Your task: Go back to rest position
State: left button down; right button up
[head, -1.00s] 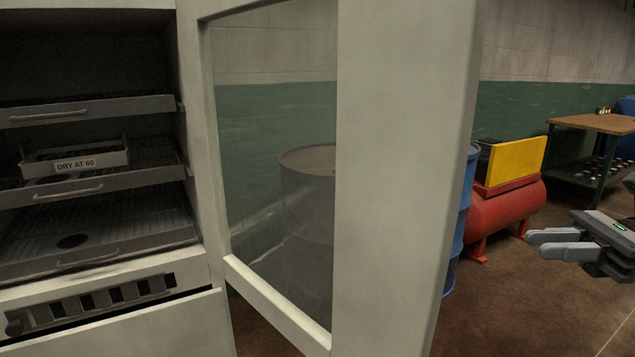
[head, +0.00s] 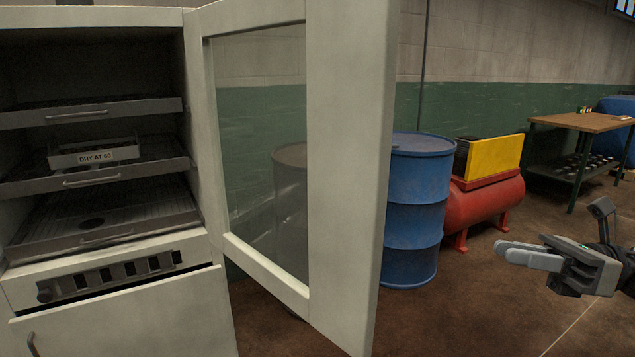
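My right gripper (head: 503,250) is at the right edge of the head view, held in the air over the brown floor. Its two pale fingers lie close together and point left, with nothing seen between them. It is well apart from the open cabinet door. My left gripper is not in view.
A pale cabinet at left has its glazed door (head: 345,180) swung open. Inside are pulled-out shelves and a tray labelled DRY AT 60 (head: 96,156). A blue drum (head: 415,210), a red tank (head: 485,205) and a wooden-topped table (head: 580,121) stand beyond. Floor at lower right is clear.

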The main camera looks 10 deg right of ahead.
jog(key=w+a+f+m+t+h+p, duration=0.1)
jog(key=a+f+m+t+h, duration=0.25)
jog(key=f+m, duration=0.45)
jog(key=a+f+m+t+h+p, duration=0.1)
jog(key=a+f+m+t+h, duration=0.3)
jog(key=m, duration=0.8)
jog(key=w+a+f+m+t+h+p, duration=0.15)
jog(key=f+m+t+h, duration=0.3)
jog(key=m, duration=0.65)
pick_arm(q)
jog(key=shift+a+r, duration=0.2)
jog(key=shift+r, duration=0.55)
pick_arm(e)
jog(key=s+a+f+m+g+h, duration=0.3)
jog(key=s+a+f+m+g, duration=0.5)
jog(key=s+a+f+m, duration=0.4)
jog(key=shift+s+a+f+m, duration=0.15)
jog(key=shift+s+a+m, duration=0.15)
jog(key=shift+a+m, duration=0.75)
